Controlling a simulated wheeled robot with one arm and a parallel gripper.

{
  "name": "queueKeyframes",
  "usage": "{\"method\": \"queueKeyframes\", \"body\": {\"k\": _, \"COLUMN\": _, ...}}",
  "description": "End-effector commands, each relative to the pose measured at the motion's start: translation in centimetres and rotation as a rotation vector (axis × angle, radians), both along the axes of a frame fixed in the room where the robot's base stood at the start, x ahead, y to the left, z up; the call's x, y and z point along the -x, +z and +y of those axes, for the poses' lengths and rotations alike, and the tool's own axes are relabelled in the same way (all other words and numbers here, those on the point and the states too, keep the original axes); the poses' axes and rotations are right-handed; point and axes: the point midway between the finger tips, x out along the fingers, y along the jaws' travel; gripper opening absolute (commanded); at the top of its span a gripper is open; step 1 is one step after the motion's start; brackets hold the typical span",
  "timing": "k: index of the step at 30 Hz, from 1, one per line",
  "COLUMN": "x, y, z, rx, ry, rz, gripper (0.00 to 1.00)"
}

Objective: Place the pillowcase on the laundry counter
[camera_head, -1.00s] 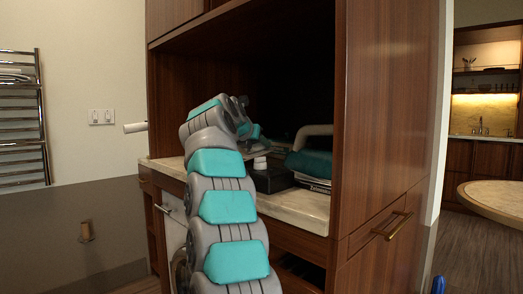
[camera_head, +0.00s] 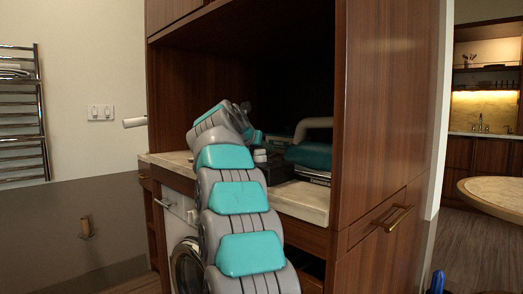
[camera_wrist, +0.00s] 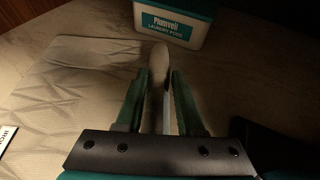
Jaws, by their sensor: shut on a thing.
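In the wrist view, my gripper (camera_wrist: 158,100) points at a pale surface, its two green fingers close on either side of a narrow pale upright strip. The strip looks like a pinched fold of the pillowcase (camera_wrist: 75,85), a beige cloth with a faint quilted pattern lying flat to the left. How the fold joins the cloth is dim. In the head view, the laundry counter (camera_head: 300,200) is a pale stone top inside a dark wood niche. My arm reaches over its left part, and my fingertips and the pillowcase are hidden there.
In the head view, a teal item with a pale handle (camera_head: 310,153) sits at the counter's right. A wood side panel (camera_head: 385,110) bounds the niche, and a washing machine (camera_head: 186,265) is below.

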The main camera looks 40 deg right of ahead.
Motion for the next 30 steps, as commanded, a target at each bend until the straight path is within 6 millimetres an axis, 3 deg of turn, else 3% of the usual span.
{"method": "queueKeyframes", "body": {"k": 9, "x": 0.0, "y": -0.4, "z": 0.0, "rx": 0.000, "ry": 0.000, "rz": 0.000, "gripper": 0.00}}
{"method": "queueKeyframes", "body": {"k": 10, "x": 0.0, "y": -0.3, "z": -0.1, "rx": 0.000, "ry": -0.001, "rz": 0.000, "gripper": 0.40}}
{"method": "queueKeyframes", "body": {"k": 17, "x": 0.0, "y": -0.2, "z": 0.0, "rx": 0.000, "ry": -0.001, "rz": 0.000, "gripper": 0.66}}
{"method": "queueKeyframes", "body": {"k": 27, "x": 0.0, "y": 0.1, "z": 0.0, "rx": 0.000, "ry": -0.002, "rz": 0.001, "gripper": 0.67}}
{"method": "queueKeyframes", "body": {"k": 30, "x": 0.5, "y": 0.3, "z": 1.0, "rx": -0.001, "ry": 0.001, "rz": 0.001, "gripper": 0.67}}
